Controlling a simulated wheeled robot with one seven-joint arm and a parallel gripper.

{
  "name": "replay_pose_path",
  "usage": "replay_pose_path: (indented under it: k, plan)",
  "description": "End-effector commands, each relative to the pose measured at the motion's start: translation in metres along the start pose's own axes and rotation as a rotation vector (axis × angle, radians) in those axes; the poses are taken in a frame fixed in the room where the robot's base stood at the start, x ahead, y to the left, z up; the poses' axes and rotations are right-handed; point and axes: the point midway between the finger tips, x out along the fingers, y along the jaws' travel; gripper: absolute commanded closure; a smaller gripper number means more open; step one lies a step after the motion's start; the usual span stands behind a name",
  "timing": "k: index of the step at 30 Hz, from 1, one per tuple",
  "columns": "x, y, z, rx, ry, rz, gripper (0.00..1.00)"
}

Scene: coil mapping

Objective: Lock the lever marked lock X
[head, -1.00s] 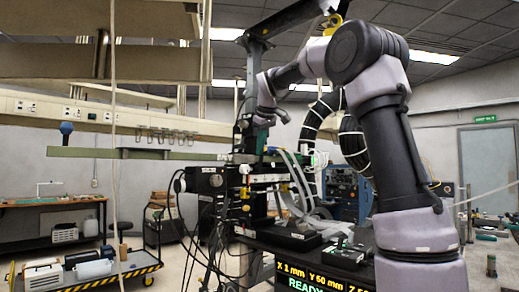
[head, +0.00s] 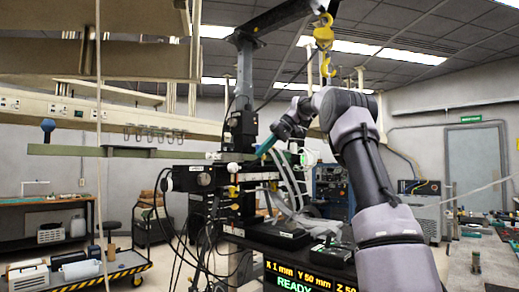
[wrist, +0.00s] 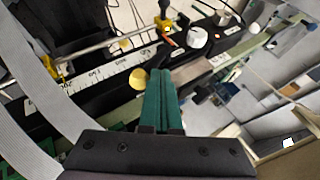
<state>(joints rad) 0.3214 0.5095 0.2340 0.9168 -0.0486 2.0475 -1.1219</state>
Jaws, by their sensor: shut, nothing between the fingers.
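My gripper (head: 264,150) has green fingers, shut with nothing between them, beside the black column above the measuring stage (head: 255,177). In the wrist view the fingers (wrist: 161,75) point at the stage's scale rail (wrist: 105,72), close to a round yellow knob (wrist: 138,79). I cannot tell whether they touch anything. A small part with an orange tip (wrist: 166,28) and a white knob (wrist: 197,38) sit farther along the rail. No lock X marking is readable in either view, so I cannot tell which part is that lever or how it is set.
Grey ribbon cables (head: 292,185) hang right of the column. A yellow crane hook (head: 325,45) hangs above my arm. A long green bar (head: 90,151) extends left from the stage.

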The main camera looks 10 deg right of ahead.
Motion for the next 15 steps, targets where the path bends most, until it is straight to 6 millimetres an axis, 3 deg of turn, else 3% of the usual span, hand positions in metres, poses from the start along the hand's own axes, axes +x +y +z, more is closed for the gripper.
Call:
replay_pose_path:
  k: [15]
  plan:
    - [0.008, 0.024, 0.003, 0.156, -0.012, -0.294, 1.0]
